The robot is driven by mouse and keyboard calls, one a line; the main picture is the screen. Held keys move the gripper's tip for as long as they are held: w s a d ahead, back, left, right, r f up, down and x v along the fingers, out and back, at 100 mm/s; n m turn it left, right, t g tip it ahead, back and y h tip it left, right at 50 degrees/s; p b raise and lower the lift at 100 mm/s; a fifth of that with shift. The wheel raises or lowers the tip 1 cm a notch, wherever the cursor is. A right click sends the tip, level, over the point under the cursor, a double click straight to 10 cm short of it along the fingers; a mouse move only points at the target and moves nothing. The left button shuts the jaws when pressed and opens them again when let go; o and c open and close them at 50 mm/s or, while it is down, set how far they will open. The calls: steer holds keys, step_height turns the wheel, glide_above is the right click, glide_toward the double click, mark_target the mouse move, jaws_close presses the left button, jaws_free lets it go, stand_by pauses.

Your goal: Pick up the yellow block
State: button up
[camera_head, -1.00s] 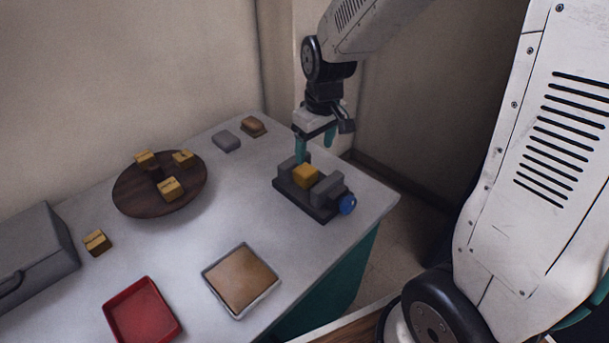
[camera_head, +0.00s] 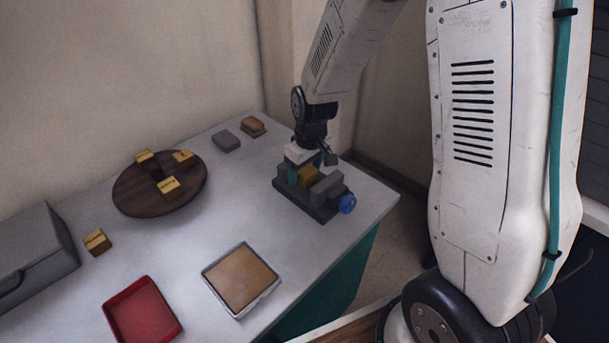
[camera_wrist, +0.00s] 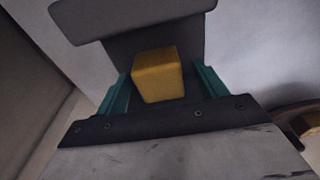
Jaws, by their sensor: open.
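The yellow block (camera_head: 308,174) sits in a dark grey vise (camera_head: 327,186) with a blue knob, near the table's right end. In the wrist view the yellow block (camera_wrist: 158,75) lies between the two teal fingers of my gripper (camera_wrist: 160,85). A gap shows between the block and the fingers, so the gripper is open around it. In the head view my gripper (camera_head: 306,172) is down at the vise, and its fingers and wrist hide part of the block.
A round dark wooden board (camera_head: 135,196) holds several yellow-brown blocks. Another small block (camera_head: 97,241) stands beside a grey box (camera_head: 40,250). A red tray (camera_head: 143,312) and a tan-bottomed tray (camera_head: 241,279) lie in front. Grey (camera_head: 226,141) and brown (camera_head: 252,127) pieces lie at the back.

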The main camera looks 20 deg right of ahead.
steer(key=c, duration=1.1)
